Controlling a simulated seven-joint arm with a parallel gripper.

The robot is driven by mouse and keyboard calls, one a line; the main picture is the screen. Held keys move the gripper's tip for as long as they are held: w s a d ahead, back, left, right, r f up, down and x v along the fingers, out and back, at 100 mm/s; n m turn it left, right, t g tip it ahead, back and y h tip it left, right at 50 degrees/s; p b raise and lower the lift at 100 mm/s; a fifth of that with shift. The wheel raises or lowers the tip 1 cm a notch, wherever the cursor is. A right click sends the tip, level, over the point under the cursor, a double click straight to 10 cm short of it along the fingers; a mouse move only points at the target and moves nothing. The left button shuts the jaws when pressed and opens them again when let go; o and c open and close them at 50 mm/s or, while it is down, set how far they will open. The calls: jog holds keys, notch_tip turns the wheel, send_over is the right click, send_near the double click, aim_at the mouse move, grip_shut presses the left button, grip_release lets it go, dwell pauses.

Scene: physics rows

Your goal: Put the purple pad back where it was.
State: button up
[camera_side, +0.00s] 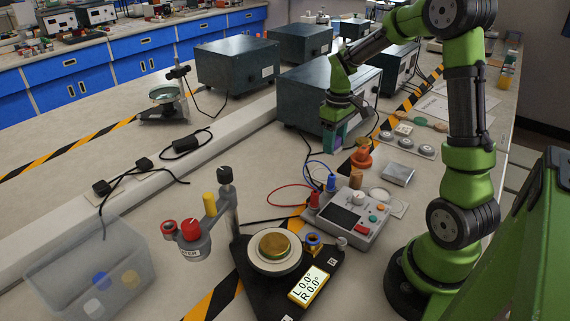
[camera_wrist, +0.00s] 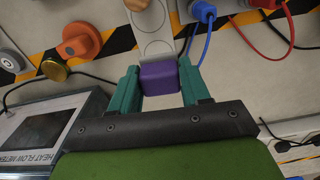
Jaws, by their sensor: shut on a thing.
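In the wrist view, the purple pad (camera_wrist: 158,76) is a small rounded block between the two teal fingers of my gripper (camera_wrist: 160,88), which are shut on it. Beyond it lies a pale grey plate with circle outlines (camera_wrist: 153,45); the pad overlaps its near end in the picture. I cannot tell whether the pad touches anything below. In the side view, my gripper (camera_side: 334,137) points down in front of a dark grey box, above the bench. The pad is mostly hidden by the fingers there.
An orange knob-shaped piece (camera_wrist: 80,42) stands left of the plate, with a brass disc (camera_wrist: 55,70) close by. A blue plug (camera_wrist: 204,12) and its cable are on the right. In the side view, a meter box (camera_side: 343,219) and a balance-like stand (camera_side: 275,250) stand nearer the camera.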

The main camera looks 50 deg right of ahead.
jog(key=shift+w+f, duration=0.2)
jog(key=shift+w, duration=0.1)
jog(key=shift+n, duration=0.3)
notch_tip(320, 180, down, 10)
jog(key=shift+r, duration=0.25)
jog(key=shift+f, duration=0.15)
jog(key=o, duration=1.1)
